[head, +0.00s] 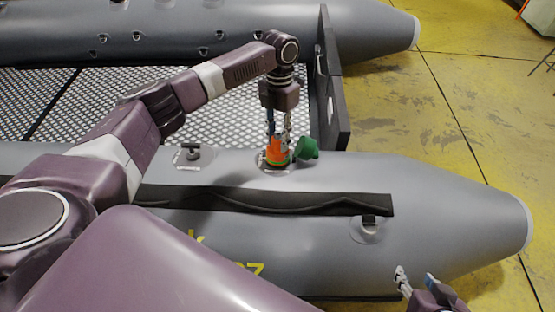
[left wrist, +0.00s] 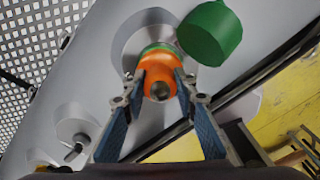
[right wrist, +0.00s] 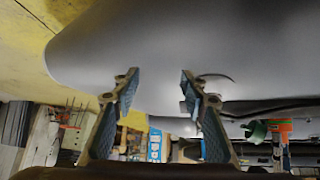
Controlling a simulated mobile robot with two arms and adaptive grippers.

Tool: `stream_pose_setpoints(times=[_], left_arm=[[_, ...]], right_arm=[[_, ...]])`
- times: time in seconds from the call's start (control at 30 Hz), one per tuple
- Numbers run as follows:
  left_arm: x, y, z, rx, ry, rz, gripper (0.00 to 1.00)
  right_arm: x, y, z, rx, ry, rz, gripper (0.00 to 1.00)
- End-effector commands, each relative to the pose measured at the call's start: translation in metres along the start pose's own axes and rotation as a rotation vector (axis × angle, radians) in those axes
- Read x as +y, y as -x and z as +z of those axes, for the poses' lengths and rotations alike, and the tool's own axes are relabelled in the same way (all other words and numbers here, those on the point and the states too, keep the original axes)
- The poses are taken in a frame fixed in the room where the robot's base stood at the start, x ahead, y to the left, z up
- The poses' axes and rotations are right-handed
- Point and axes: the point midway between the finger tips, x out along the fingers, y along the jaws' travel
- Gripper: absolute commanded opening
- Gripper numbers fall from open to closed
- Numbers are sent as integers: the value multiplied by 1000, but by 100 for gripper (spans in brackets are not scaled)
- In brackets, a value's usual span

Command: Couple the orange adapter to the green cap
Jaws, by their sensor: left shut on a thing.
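The orange adapter (head: 276,152) is between the fingers of my left gripper (head: 278,137), which is shut on it, at a valve on the grey boat tube. In the left wrist view the adapter (left wrist: 160,68) has a green ring at its far end, by the valve base. The green cap (head: 307,148) sticks out beside the adapter, to its right; in the left wrist view the cap (left wrist: 210,35) is at upper right. Whether adapter and ring touch fully cannot be told. My right gripper (right wrist: 160,85) is open and empty, off the tube's near side.
The grey inflatable tube (head: 440,200) has a black strip (head: 300,203) along it. Another valve (head: 190,152) sits left of the adapter. A dark board (head: 333,90) stands just behind. A second tube (head: 200,30) lies at the back. Yellow floor (head: 480,110) is clear at right.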

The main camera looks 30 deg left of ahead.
Motion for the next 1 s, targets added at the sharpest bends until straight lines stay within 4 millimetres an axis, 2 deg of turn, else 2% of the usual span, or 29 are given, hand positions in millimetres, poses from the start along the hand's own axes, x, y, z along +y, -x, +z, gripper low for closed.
stream_pose_setpoints(times=[0.5, 1.0], left_arm=[[-1, 3, 5, -17, -17, -1, 1], [-1, 5, 6, -20, -31, -2, 1]], right_arm=[[-7, -3, -59, 245, 4, -13, 40], [-14, 9, -113, 481, 6, -27, 40]])
